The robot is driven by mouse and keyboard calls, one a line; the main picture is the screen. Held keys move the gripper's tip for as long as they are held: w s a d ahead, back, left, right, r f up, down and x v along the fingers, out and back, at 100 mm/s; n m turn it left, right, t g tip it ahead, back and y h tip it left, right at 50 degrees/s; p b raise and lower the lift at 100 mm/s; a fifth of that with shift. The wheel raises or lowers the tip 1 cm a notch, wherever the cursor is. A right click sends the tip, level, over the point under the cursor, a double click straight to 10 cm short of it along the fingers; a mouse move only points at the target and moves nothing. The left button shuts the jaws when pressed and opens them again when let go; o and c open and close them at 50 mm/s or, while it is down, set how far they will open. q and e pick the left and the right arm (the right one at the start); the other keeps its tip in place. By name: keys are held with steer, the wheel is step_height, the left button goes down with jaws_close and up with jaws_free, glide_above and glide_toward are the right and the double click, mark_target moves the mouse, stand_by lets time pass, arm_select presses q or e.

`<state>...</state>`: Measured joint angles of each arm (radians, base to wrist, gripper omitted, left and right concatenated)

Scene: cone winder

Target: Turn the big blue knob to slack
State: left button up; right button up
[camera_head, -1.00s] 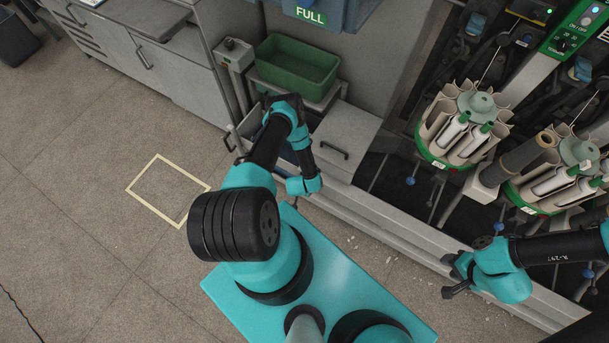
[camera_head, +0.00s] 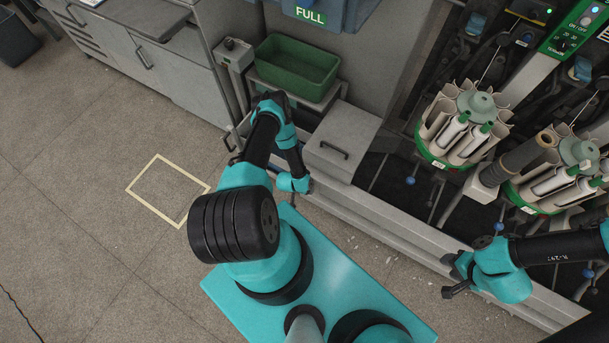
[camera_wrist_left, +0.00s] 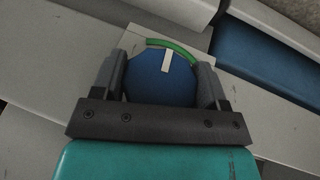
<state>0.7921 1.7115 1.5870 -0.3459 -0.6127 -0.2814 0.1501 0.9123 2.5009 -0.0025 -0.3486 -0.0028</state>
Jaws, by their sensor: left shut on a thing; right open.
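In the left wrist view, the big blue knob (camera_wrist_left: 160,88) sits between the two fingers of my left gripper (camera_wrist_left: 162,72). The gripper is shut on its sides. The knob's white pointer mark (camera_wrist_left: 167,60) faces the top of the picture, tilted slightly right. A green arc (camera_wrist_left: 180,49) on the pale plate curves around the knob's upper edge, and the pointer faces it. In the head view the knob and left fingertips are hidden by my left arm. My right gripper (camera_head: 454,276) is open and empty, away from the knob, in front of the machine.
A green bin (camera_head: 297,65) stands on a shelf behind my left arm. A grey drawer box (camera_head: 342,142) is right of it. Cone holders (camera_head: 465,130) fill the right side. A blue panel (camera_wrist_left: 270,62) lies right of the knob.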

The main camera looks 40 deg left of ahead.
arm_select(q)
steer(key=shift+n+t+h, duration=0.4)
steer(key=shift+h, duration=1.2)
steer(key=o, duration=0.9)
steer(key=shift+r, duration=0.1)
steer(key=v, duration=1.7)
steer(key=shift+s+a, duration=0.2)
steer(key=shift+a, duration=0.1)
